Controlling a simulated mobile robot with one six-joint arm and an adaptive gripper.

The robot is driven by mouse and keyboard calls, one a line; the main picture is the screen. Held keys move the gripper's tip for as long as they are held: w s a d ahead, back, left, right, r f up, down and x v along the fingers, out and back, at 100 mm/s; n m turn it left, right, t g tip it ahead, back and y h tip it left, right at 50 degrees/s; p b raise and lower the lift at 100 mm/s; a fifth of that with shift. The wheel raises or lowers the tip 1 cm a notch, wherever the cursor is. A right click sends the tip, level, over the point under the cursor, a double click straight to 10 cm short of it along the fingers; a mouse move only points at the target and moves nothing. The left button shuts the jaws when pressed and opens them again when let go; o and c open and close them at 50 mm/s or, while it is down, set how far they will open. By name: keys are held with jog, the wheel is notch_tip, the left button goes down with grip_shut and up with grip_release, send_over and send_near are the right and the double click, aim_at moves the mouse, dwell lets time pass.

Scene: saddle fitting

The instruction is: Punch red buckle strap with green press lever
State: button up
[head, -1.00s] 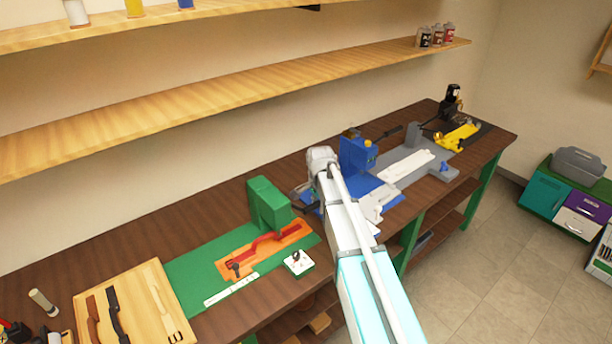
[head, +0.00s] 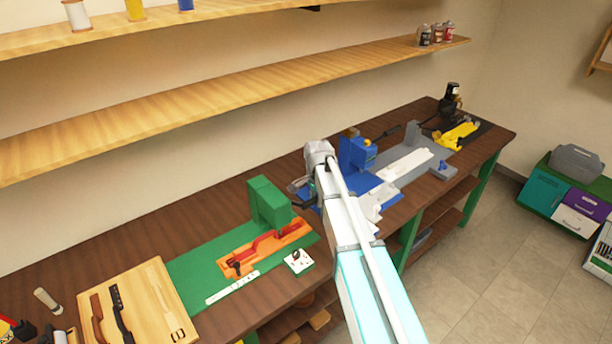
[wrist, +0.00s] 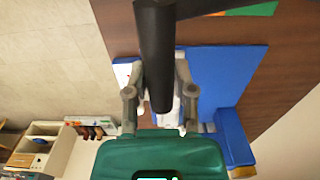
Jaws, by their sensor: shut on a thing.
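The red buckle strap (head: 272,242) lies in an orange holder (head: 296,238) on the green mat (head: 195,270). My gripper (wrist: 158,90) is shut on a thick black bar, which appears to be the green press lever (wrist: 155,40). The fingers sit on either side of its end in the wrist view. In the head view my gripper (head: 300,192) is right of the green press, partly hidden by my arm. The punch tip over the strap is too small to make out.
The blue press (head: 355,152) and its blue mat (wrist: 225,75) are close to the right of my gripper. Grey and yellow (head: 458,135) stations stand farther right. A wooden board (head: 150,300) with straps lies left. A shelf (head: 200,105) runs above the bench.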

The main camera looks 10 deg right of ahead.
jog(key=shift+w+a+r+p, duration=0.1)
jog(key=shift+w+r+p, duration=0.05)
jog(key=shift+r+p, duration=0.25)
jog(key=shift+w+a+r+p, duration=0.1)
jog(key=shift+r+p, duration=0.15)
jog(key=shift+r, duration=0.3)
jog(key=shift+w+a+r+p, duration=0.35)
jog(key=shift+w+r+p, duration=0.25)
jog(key=shift+r+p, duration=0.2)
jog(key=shift+w, duration=0.1)
jog(key=shift+w+a+r+p, duration=0.4)
jog(key=shift+w+r+p, duration=0.15)
jog(key=shift+r+p, duration=0.15)
jog(key=shift+w+r, duration=0.1)
jog(key=shift+w+a, duration=0.1)
